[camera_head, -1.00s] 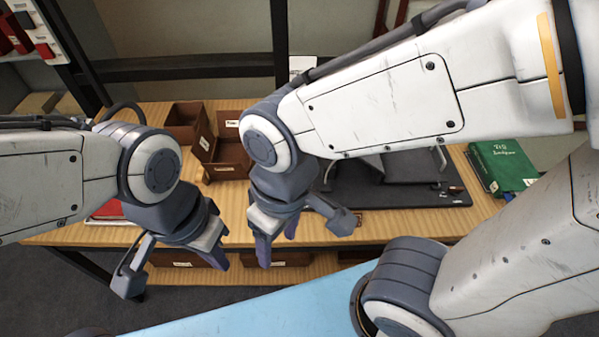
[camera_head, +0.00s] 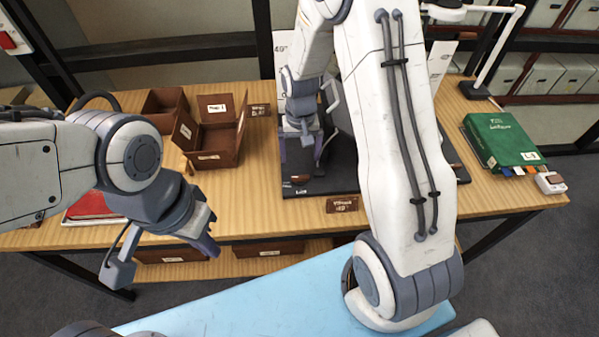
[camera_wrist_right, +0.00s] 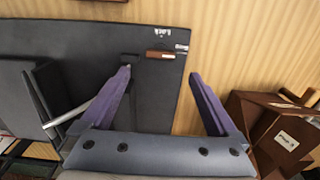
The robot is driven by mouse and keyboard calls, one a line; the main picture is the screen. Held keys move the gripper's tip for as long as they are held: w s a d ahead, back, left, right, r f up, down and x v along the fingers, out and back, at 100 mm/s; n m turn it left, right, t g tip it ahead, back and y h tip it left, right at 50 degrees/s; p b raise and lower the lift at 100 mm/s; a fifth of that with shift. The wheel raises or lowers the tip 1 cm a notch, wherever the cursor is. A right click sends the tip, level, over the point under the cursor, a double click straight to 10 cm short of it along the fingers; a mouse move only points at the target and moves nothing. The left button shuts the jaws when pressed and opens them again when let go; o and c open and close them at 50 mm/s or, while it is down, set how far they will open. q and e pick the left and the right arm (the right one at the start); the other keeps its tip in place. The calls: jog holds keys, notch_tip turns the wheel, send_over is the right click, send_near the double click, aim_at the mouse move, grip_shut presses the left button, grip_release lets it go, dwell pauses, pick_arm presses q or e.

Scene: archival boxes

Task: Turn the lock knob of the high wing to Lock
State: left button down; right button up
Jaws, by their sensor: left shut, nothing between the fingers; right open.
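The dark cradle board (camera_head: 325,183) lies on the wooden table, partly hidden behind my right arm. A small brown bar-shaped knob (camera_wrist_right: 160,54) sits near the board's edge beside a dark block, with small white markings close by; I cannot read its setting. A grey wing (camera_wrist_right: 25,95) with a metal rod stands at the left of the right wrist view. My right gripper (camera_wrist_right: 159,75) is open and empty above the board, with the knob showing between and beyond its fingertips. My left gripper (camera_head: 207,232) is shut and empty in front of the table's front edge.
Brown open boxes (camera_head: 215,140) stand left of the board; one also shows in the right wrist view (camera_wrist_right: 275,130). A brown label plaque (camera_head: 342,204) lies at the front edge. A green book (camera_head: 500,140) and a small white device (camera_head: 550,183) are at the right.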

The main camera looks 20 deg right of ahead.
aim_at(300, 176)
notch_tip(300, 176, down, 8)
jog(key=shift+f+p, duration=0.25)
jog(key=shift+p, duration=0.25)
jog(key=c, duration=1.4)
